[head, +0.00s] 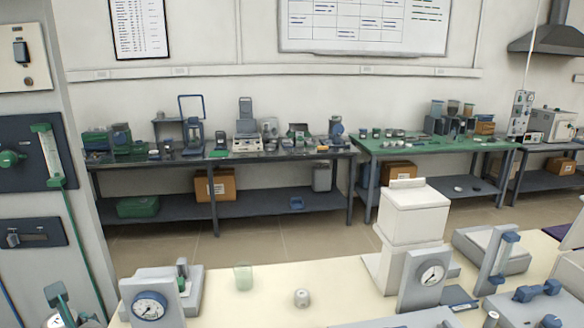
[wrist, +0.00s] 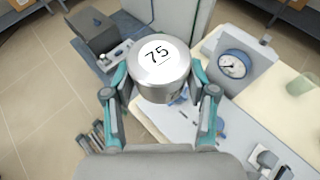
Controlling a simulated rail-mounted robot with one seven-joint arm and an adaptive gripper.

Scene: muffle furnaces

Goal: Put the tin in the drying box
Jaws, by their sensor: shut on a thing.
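A round silver tin (wrist: 158,75) with a white lid marked "75" fills the middle of the wrist view. My gripper (wrist: 160,88) is shut on it, with one teal-and-grey finger on each side. The tin is held up above the bench, its lid facing the camera. My gripper is not seen in the head view. I cannot tell for sure which thing is the drying box. A white box with a lid-like top (head: 412,215) stands on the cream bench in the head view.
A dial gauge on a grey stand (wrist: 232,65) and a pale green beaker (wrist: 300,84) stand near the held tin. The beaker also shows in the head view (head: 244,277). The bench between beaker and white box is fairly clear.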

